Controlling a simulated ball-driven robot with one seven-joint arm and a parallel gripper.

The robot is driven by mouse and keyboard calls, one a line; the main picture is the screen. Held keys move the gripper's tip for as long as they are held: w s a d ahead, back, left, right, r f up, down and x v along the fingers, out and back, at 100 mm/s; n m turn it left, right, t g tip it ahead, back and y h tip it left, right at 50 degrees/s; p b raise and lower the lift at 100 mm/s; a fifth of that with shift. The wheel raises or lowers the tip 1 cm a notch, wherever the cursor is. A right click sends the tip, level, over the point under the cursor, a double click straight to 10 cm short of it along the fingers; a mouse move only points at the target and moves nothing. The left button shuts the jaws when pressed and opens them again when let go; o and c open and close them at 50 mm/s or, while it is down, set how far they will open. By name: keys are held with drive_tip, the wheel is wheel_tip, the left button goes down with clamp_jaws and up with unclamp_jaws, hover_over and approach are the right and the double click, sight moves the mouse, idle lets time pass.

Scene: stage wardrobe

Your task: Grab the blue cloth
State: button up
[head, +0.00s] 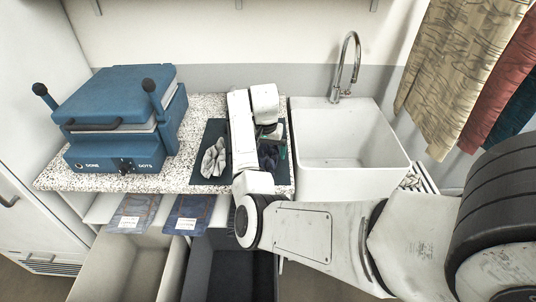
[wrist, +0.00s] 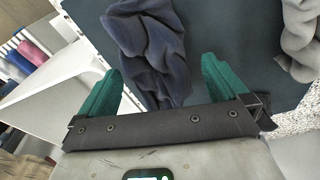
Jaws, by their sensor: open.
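The blue cloth (wrist: 150,45) is a crumpled dark blue heap on a dark mat (wrist: 230,25). In the head view the blue cloth (head: 267,157) shows only partly, on the right of the mat (head: 213,130), beside my arm. My gripper (wrist: 160,75) has green fingers standing apart, with the near part of the cloth between them in the wrist view. The fingers do not press on it. In the head view my gripper (head: 273,140) is mostly hidden by my own arm.
A grey cloth (head: 214,158) lies on the mat's left. A blue press (head: 120,115) stands on the speckled counter (head: 70,172). A white sink (head: 350,178) with a tap (head: 350,62) adjoins the right. A beige bin (head: 122,268) and a dark bin (head: 230,275) stand below.

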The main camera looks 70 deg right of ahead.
drive_tip(key=shift+d+f, duration=0.1)
drive_tip(key=shift+f, duration=1.35)
drive_tip(key=shift+c, duration=0.2)
drive_tip(key=c, duration=0.8)
drive_tip(key=shift+c, duration=0.2)
